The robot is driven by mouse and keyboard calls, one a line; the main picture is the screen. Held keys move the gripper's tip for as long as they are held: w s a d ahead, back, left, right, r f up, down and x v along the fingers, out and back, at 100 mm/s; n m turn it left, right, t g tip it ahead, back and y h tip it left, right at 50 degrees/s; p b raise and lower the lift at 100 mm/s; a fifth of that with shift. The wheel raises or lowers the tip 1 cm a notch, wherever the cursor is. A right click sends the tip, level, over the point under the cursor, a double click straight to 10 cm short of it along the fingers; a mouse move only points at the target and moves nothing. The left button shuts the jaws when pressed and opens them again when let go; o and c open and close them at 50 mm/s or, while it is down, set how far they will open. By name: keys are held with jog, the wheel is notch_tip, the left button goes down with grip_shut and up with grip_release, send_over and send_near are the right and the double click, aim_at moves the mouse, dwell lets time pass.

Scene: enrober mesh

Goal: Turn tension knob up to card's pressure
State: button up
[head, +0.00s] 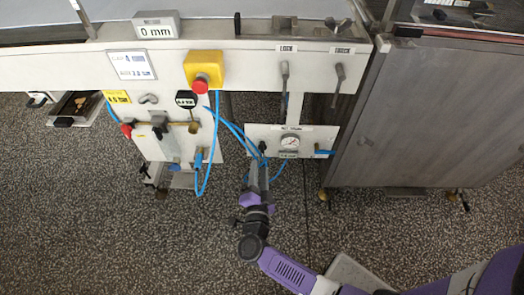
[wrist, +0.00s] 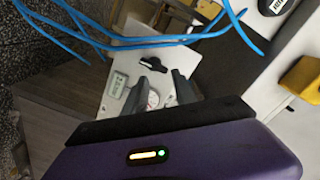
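The small white panel (head: 315,137) under the machine rail carries a round pressure gauge (head: 289,142) with a small label (head: 288,155) below it. In the wrist view a black knob (wrist: 151,65), apparently the tension knob, stands on this panel just beyond my fingertips. The gauge (wrist: 153,98) shows partly between the fingers. My gripper (wrist: 160,78) is open, and nothing is held. A white card (head: 132,65) hangs upper left. Its print and the gauge reading are too small to read surely.
Blue hoses (head: 203,175) loop left of my gripper and cross the wrist view. A yellow box with a red button (head: 203,72) is above left. Two grey levers (head: 338,80) hang above the panel. A grey cabinet (head: 420,120) stands right. The floor in front is clear.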

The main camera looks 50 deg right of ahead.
aim_at(262, 152)
jog(key=shift+w+d+f+n+b, duration=0.25)
jog(key=shift+w+d+n, duration=0.6)
jog(key=shift+n, duration=0.95)
jog(key=shift+w+d+f+n+b, duration=0.25)
jog(key=shift+w+d+n, duration=0.2)
jog(key=shift+d+n, duration=1.05)
jog(key=shift+w+d+f+n+b, duration=0.2)
jog(key=shift+w+d+n, duration=0.45)
jog(key=shift+n, duration=1.45)
jog(key=shift+c, duration=0.2)
grip_shut()
